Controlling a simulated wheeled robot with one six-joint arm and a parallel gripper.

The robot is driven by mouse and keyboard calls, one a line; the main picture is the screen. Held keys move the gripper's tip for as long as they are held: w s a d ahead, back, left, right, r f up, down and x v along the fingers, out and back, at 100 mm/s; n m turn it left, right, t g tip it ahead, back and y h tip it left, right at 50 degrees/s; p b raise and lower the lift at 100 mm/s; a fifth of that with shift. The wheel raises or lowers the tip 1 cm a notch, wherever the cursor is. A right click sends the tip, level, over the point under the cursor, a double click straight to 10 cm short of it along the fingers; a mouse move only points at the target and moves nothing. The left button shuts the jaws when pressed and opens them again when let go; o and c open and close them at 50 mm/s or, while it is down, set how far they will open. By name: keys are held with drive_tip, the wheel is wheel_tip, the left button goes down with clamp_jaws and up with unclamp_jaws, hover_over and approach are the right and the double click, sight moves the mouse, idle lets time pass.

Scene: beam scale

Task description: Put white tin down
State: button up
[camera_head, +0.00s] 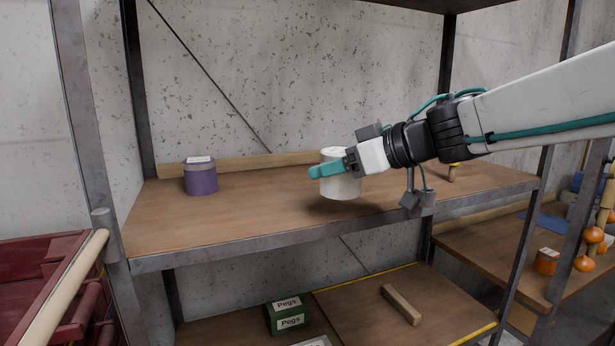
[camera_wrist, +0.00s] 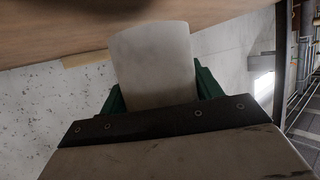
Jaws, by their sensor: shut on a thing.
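The white tin (camera_head: 341,187) is a short upright cylinder in the head view, over the right half of the wooden shelf (camera_head: 245,221). My gripper (camera_head: 330,171) has its teal fingers shut around the tin from the right side. A dark shadow lies on the board below the tin, and the tin looks slightly above the board; the exact gap is hard to tell. In the wrist view the white tin (camera_wrist: 152,62) sits between the green fingers, with the brown shelf board close at the top of the picture.
A purple tin (camera_head: 201,177) stands at the left of the same shelf. A wooden strip (camera_head: 240,163) runs along the back. Bare board lies between the purple tin and my gripper. A green pegs box (camera_head: 288,315) and a wooden block (camera_head: 401,304) lie on the shelf below.

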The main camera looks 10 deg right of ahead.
drive_tip(key=w+a, duration=0.2)
drive_tip(key=a, duration=0.1)
drive_tip(key=w+a+f, duration=0.1)
drive_tip(key=w+a, duration=0.5)
drive_tip(key=a, duration=0.1)
drive_tip(key=shift+w+f, duration=0.15)
drive_tip(key=shift+f, duration=1.75)
drive_tip(key=o, duration=1.2)
drive_tip(key=shift+f, duration=0.2)
drive_tip(key=shift+r, duration=0.2)
drive_tip(key=v, duration=1.2)
